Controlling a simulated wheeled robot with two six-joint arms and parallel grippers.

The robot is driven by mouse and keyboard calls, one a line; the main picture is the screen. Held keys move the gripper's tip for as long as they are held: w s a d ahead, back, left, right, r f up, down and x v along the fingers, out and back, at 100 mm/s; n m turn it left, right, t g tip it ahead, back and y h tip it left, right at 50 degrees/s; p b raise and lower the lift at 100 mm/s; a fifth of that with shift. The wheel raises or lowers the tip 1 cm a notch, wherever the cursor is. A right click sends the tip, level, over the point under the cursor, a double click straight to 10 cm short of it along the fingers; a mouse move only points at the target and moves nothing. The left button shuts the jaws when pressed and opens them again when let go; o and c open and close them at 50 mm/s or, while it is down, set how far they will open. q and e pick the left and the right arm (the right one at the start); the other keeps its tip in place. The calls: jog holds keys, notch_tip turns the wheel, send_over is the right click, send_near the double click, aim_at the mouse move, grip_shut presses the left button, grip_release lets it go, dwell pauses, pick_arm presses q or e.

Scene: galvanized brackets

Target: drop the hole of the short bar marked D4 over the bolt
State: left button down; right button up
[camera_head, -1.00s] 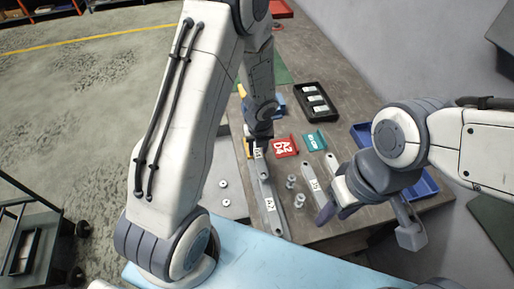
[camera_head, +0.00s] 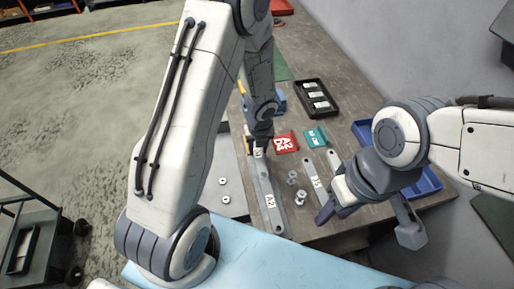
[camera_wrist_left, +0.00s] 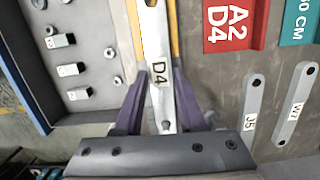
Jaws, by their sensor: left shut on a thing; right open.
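The short bar marked D4 (camera_wrist_left: 157,65) is a grey metal strip, seen in the left wrist view with its label between the two purple fingers. My left gripper (camera_wrist_left: 158,95) is shut on it; in the head view the gripper (camera_head: 259,146) is partly hidden by my arm. The bar's label (camera_head: 258,153) shows just below it there. Two small metal pieces that look like bolts (camera_head: 301,197) stand right of the long bar; I cannot tell which bolt is the task's. My right gripper (camera_head: 324,213) is open and empty at the right.
A long bar (camera_head: 269,212) lies in front of the left gripper. Bars marked J5 (camera_wrist_left: 249,105) and W7 (camera_wrist_left: 296,105) lie to the right.

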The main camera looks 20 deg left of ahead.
pick_arm(q)
jog(key=shift+c, duration=2.1)
grip_release()
notch_tip(320, 180, up, 10)
jog(key=s+p, duration=0.1)
jog(key=p, duration=0.4)
jog(key=shift+s+d+r, duration=0.15)
jog(key=shift+s+d, duration=0.05)
jog(key=shift+d, duration=0.25)
